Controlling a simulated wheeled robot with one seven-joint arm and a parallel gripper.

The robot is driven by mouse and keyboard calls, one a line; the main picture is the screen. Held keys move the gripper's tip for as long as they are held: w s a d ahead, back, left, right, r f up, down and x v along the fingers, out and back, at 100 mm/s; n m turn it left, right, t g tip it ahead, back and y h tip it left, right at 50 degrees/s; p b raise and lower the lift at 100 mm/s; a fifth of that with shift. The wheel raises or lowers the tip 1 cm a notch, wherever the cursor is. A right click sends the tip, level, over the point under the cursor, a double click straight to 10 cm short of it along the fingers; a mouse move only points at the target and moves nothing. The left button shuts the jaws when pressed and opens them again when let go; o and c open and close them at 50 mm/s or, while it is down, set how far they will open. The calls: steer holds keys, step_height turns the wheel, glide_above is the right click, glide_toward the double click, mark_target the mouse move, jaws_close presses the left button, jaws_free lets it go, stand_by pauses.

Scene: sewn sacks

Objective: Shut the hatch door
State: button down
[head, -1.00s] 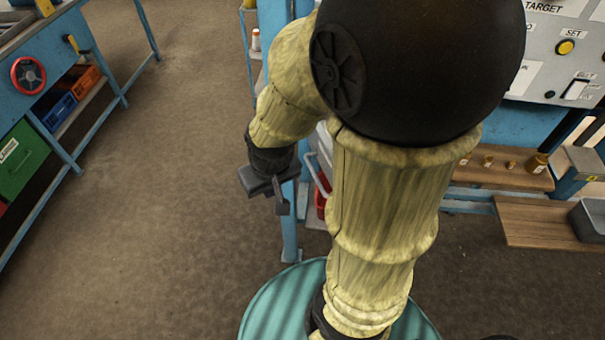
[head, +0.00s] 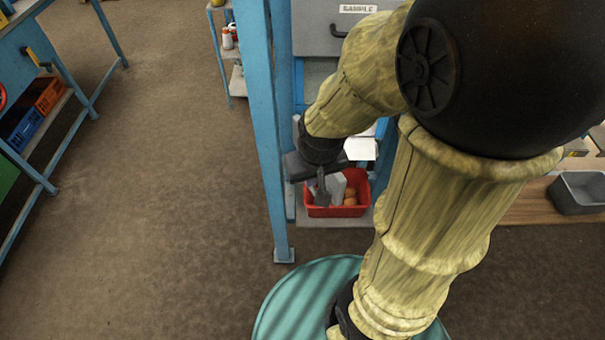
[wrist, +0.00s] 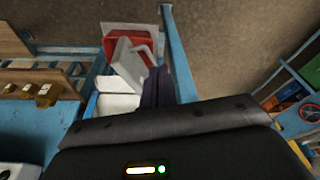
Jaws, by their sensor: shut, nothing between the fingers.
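My gripper (head: 322,196) is shut and empty, pointing down, and overlaps the red bin in the head view. Its dark fingers (wrist: 156,90) show near the panel's right side in the wrist view. Contact cannot be judged. My arm hides much of the frame's front.
The red bin (head: 350,208) holds several pale and orange items on a low shelf. A blue post (head: 266,130) stands just left of my gripper. A grey tray (head: 580,193) lies on a wooden shelf at right. Brown floor (head: 170,190) is open to the left.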

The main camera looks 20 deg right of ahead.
stand_by(0.4)
steer(key=w+a+f+n+g+h, duration=0.1)
steer(key=w+a+f+n+h, duration=0.9)
steer(key=n, duration=0.9)
steer(key=w+a+f, duration=0.2)
steer(key=w+f, duration=0.1)
steer(key=f, duration=0.1)
steer(key=shift+w+n, duration=0.15)
steer(key=shift+n, duration=0.25)
steer(key=shift+d, duration=0.1)
steer(key=d+r+p+x, duration=0.2)
steer(key=p+x, duration=0.1)
steer(key=x, duration=0.9)
steer(key=shift+w+d, duration=0.1)
steer(key=shift+w, duration=0.05)
